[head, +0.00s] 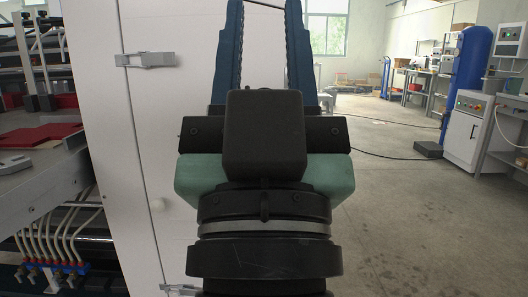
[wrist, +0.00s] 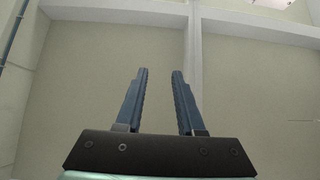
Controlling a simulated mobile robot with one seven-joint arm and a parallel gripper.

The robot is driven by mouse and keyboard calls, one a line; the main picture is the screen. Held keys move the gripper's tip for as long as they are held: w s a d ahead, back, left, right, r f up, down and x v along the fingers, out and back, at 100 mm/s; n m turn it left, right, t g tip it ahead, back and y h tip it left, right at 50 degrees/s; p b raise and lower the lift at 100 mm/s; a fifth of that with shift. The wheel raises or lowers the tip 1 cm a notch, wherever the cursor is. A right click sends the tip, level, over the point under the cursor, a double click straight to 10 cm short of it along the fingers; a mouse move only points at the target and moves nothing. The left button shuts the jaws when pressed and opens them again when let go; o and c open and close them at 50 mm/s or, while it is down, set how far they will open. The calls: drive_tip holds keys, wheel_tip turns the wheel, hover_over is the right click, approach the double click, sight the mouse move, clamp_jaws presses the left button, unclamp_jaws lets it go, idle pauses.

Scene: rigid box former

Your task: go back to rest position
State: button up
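My gripper (head: 264,52) is raised in front of the head camera, with its two blue fingers pointing up and standing apart. Its dark wrist and green body hide part of the scene behind it. In the wrist view my gripper (wrist: 160,72) is open, with nothing between the fingers. That view faces a plain pale wall and a beam.
The white machine cabinet (head: 100,70) stands close at the left, with a latch (head: 146,60) on it. Red sheets (head: 40,134) lie on the machine's bed (head: 40,190). A blue tank (head: 468,85) and a white cabinet (head: 465,135) stand far right. Floor (head: 410,220) at the right is clear.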

wheel_tip(320, 180, up, 40)
drive_tip(key=s+p, duration=0.1)
drive_tip(key=p, duration=3.6)
drive_tip(key=shift+s, duration=0.4)
